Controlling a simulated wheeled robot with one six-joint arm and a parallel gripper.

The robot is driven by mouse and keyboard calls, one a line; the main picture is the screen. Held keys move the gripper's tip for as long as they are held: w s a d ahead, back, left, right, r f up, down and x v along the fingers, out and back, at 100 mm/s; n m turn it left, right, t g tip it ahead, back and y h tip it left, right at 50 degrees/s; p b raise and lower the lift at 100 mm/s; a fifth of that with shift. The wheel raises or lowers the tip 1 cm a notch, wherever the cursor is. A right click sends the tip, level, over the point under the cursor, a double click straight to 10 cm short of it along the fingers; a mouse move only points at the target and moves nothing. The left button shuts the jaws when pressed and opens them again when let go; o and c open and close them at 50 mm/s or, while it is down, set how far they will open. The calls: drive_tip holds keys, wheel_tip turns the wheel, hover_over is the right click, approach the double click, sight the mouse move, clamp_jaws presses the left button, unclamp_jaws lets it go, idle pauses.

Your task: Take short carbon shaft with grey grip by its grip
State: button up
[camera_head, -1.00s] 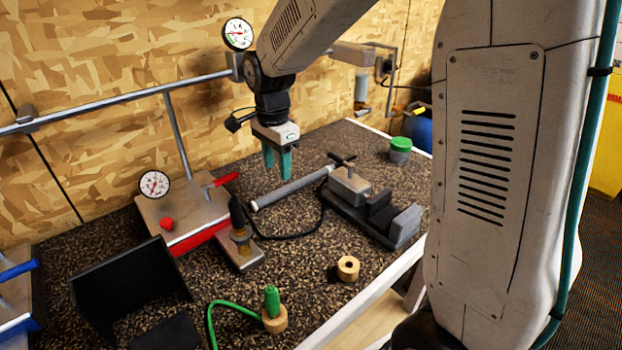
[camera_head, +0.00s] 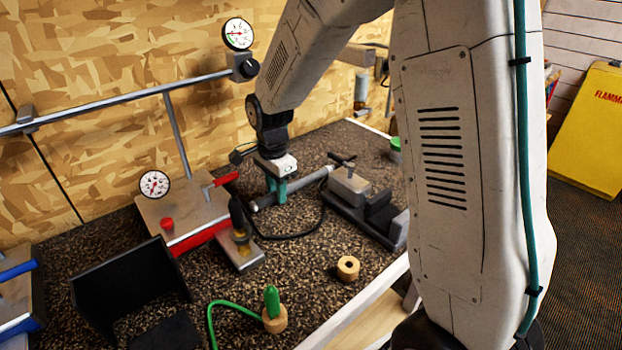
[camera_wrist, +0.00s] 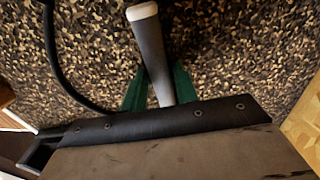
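The short shaft's grey grip (camera_head: 308,184) lies slantwise over the bench, its far right end at the vise-like clamp (camera_head: 350,185). In the wrist view one finger of my gripper (camera_wrist: 160,88) stands on each side of the grip. The fingers look open, with the grip between them; contact is hard to tell. The carbon shaft itself is not clearly seen.
A black cable (camera_head: 290,236) loops in front of the grip. A gauge stand with red handles (camera_head: 190,220) is at left, a black open box (camera_head: 130,275) before it. A wooden ring (camera_head: 348,267) and a green-topped piece (camera_head: 272,302) stand near the front edge.

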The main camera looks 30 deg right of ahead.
clamp_jaws()
wheel_tip(320, 180, up, 10)
idle(0.4)
drive_tip(key=shift+r, duration=0.1)
wheel_tip(320, 180, up, 10)
idle(0.9)
